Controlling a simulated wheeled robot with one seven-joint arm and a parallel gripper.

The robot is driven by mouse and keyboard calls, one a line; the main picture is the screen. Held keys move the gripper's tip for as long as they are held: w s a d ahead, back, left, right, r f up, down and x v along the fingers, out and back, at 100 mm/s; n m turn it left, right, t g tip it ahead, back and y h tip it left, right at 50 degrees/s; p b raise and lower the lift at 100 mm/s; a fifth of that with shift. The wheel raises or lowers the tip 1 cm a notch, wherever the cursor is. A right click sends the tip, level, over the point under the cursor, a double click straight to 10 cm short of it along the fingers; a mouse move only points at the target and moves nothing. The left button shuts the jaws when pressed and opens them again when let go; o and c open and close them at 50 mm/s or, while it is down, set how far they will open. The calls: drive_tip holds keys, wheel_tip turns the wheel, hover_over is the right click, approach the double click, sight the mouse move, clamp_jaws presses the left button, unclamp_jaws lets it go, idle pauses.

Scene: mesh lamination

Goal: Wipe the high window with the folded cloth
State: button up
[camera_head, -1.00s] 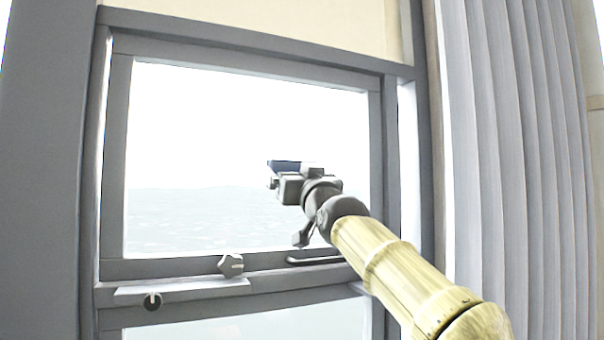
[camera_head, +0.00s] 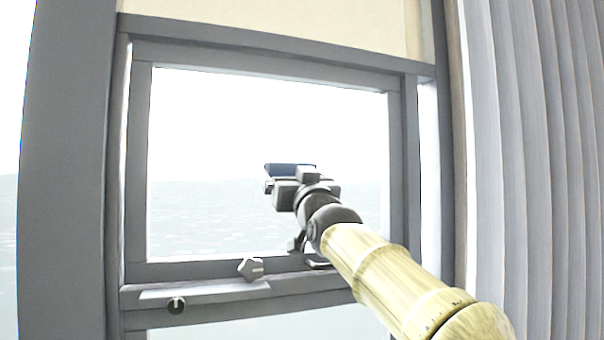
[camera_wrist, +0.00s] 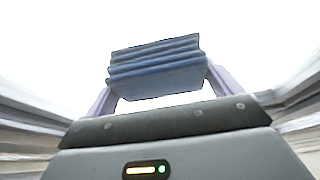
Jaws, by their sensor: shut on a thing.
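The high window (camera_head: 265,115) is a bright pane in a grey frame, filling the middle of the head view. My gripper (camera_head: 284,180) is in front of the pane, a little right of its centre. It is shut on the folded cloth (camera_head: 289,169), a dark blue pad. In the wrist view the cloth (camera_wrist: 155,66) shows several blue layers between the two fingers of my gripper (camera_wrist: 157,82). I cannot tell whether the cloth touches the glass.
A grey sill (camera_head: 205,292) with a knob (camera_head: 251,268) and a small round dark fitting (camera_head: 177,305) runs below the pane. A pale blind (camera_head: 300,18) is above. Grey vertical curtain folds (camera_head: 530,150) stand at right.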

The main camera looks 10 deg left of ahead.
drive_tip(key=shift+s+a, duration=0.3)
drive_tip(key=shift+a, duration=0.2)
drive_tip(key=shift+f, duration=0.1)
drive_tip(key=shift+s+a+r+p, duration=0.1)
drive_tip(key=shift+s+a+p, duration=0.2)
drive_tip(key=shift+a+p, duration=0.25)
drive_tip(key=shift+s+a+r+p, duration=0.1)
drive_tip(key=shift+s+a+p, duration=0.2)
drive_tip(key=shift+a+p, duration=0.2)
drive_tip(key=shift+s+a+f+p, duration=0.15)
drive_tip(key=shift+s+a+p, duration=0.2)
drive_tip(key=shift+a+p, duration=0.15)
drive_tip(key=shift+s+d+b, duration=0.35)
drive_tip(key=shift+s+d, duration=0.15)
drive_tip(key=shift+s, duration=0.35)
drive_tip(key=shift+s+d+b, duration=0.35)
drive_tip(key=shift+s+d, duration=0.2)
drive_tip(key=shift+s, duration=0.3)
drive_tip(key=shift+s+d+b, duration=0.35)
drive_tip(key=shift+s+d, duration=0.15)
drive_tip(key=shift+s, duration=0.35)
